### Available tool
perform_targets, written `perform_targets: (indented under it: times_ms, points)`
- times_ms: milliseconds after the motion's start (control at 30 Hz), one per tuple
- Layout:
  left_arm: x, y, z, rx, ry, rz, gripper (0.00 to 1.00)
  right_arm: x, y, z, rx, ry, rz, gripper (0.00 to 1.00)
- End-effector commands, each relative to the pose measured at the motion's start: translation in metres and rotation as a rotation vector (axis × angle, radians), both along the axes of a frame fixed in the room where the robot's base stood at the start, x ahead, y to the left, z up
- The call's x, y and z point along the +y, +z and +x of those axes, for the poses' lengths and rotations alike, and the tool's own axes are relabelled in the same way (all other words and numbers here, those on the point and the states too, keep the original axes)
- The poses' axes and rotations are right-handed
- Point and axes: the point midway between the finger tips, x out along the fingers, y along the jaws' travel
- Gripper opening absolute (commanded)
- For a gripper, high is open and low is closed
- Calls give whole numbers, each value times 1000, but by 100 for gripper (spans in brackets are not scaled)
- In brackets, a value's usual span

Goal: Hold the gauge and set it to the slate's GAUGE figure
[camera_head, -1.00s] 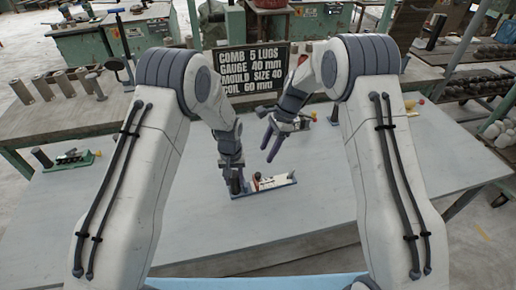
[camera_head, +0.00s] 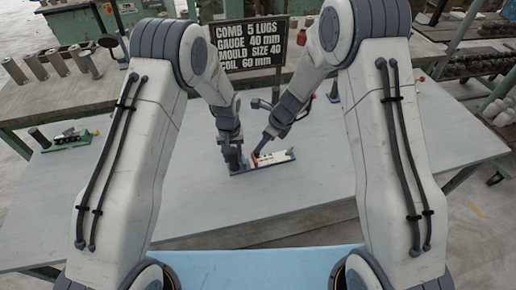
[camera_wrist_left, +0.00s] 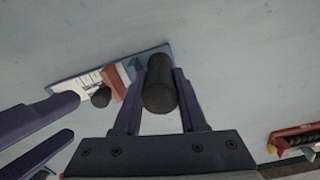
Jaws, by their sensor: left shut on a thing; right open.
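The gauge (camera_head: 280,158) lies on the grey table, a blue base with a white scale; its base also shows in the left wrist view (camera_wrist_left: 68,82). My left gripper (camera_head: 233,163) is shut on the gauge's black upright handle (camera_wrist_left: 160,85). A red slider (camera_wrist_left: 113,83) with a black knob (camera_wrist_left: 101,97) sits on the scale beside the handle. My right gripper (camera_head: 258,150) is open; its purple fingers (camera_wrist_left: 62,125) are close to the knob, not clearly touching it. The scale figures are too small to read.
A green-based device (camera_head: 70,138) stands at the table's left. Another device with a red part (camera_wrist_left: 297,135) shows at the right of the left wrist view. A workbench with metal cylinders (camera_head: 55,63) is behind. The table front is clear.

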Motion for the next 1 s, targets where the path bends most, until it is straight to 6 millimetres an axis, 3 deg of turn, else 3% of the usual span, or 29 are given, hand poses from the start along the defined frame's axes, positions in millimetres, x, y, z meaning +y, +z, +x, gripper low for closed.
perform_targets:
  times_ms: [100,300,667,733,833,1000]
  points:
    - [0,1,1,-2,1,-1,0,7,-21,4,3,1,-1,59]
    - [0,1,1,-2,1,-1,0,15,-42,9,0,1,0,59]
    - [0,1,1,-2,0,-1,0,17,-47,10,-1,2,0,59]
    - [0,1,1,-1,0,-1,0,17,-46,10,-1,2,0,40]
    - [0,1,1,-1,0,-1,0,17,-47,10,-1,2,0,2]
    - [0,1,1,-2,0,-1,0,17,-46,10,0,2,0,0]
